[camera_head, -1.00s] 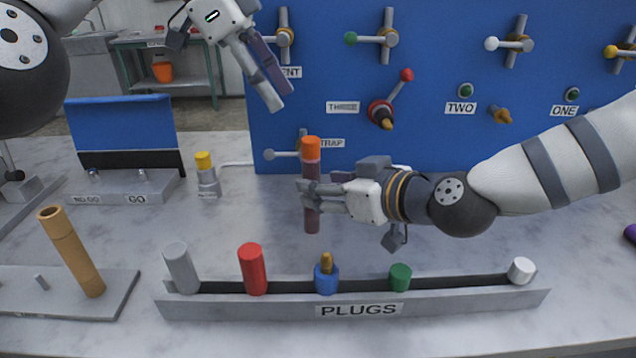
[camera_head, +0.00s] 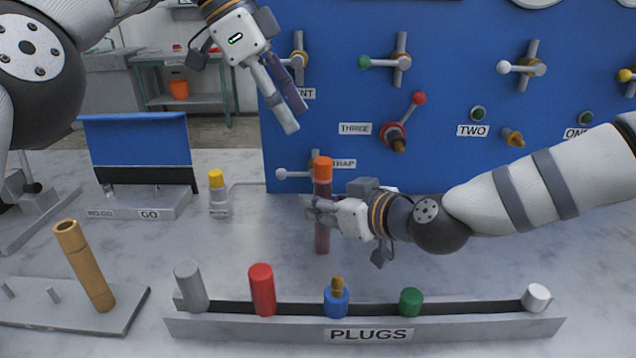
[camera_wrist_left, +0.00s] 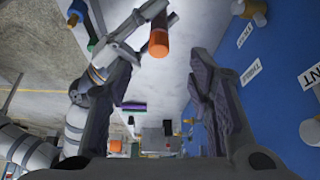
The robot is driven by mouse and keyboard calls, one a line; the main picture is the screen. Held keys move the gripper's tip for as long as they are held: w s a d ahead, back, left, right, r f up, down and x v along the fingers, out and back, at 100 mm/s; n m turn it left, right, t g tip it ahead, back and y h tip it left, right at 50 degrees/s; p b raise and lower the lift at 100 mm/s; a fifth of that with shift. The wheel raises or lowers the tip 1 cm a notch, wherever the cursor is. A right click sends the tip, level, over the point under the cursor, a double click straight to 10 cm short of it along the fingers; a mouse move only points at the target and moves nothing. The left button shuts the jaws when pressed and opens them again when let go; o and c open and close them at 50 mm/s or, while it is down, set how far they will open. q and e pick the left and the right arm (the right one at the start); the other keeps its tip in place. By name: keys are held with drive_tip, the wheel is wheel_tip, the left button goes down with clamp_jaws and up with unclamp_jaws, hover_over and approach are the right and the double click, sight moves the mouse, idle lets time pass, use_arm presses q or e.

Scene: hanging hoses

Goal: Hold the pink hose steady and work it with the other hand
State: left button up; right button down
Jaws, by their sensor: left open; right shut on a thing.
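The pink hose looks like a dark mauve tube (camera_head: 322,240) with an orange top end (camera_head: 323,166). It stands upright above the table in the head view. My right gripper (camera_head: 322,211) is shut around its middle from the right. My left gripper (camera_head: 296,118) is above and slightly left of the orange end, pointing down, its fingers apart and empty. In the left wrist view the open left fingers (camera_wrist_left: 161,62) frame the orange end (camera_wrist_left: 159,42), which lies beyond their tips. The right gripper also shows there at upper left (camera_wrist_left: 143,20).
A blue panel (camera_head: 460,90) with valve handles and labels stands close behind. In front lies a PLUGS rack (camera_head: 460,329) holding several coloured plugs. A tan tube (camera_head: 85,265) stands tilted on a plate at left. A GO gauge block (camera_head: 150,205) and a yellow-capped bottle (camera_head: 218,195) sit behind it.

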sight(317, 162)
use_arm(q)
drive_tip(key=d+f+n+t, duration=0.1)
drive_tip(key=f+n, duration=0.1)
drive_tip(key=f, duration=0.1)
drive_tip(key=d+f+n+t+y, duration=0.1)
drive_tip(key=d+f+n, duration=0.1)
drive_tip(key=f+n, duration=0.1)
drive_tip(key=d+f+n+t+y, duration=0.1)
drive_tip(key=d+f+n, duration=0.1)
drive_tip(key=f+n, duration=0.1)
drive_tip(key=shift+s+d+f, duration=0.1)
drive_tip(key=shift+d+f, duration=0.05)
drive_tip(key=shift+f, duration=0.75)
clamp_jaws()
unclamp_jaws()
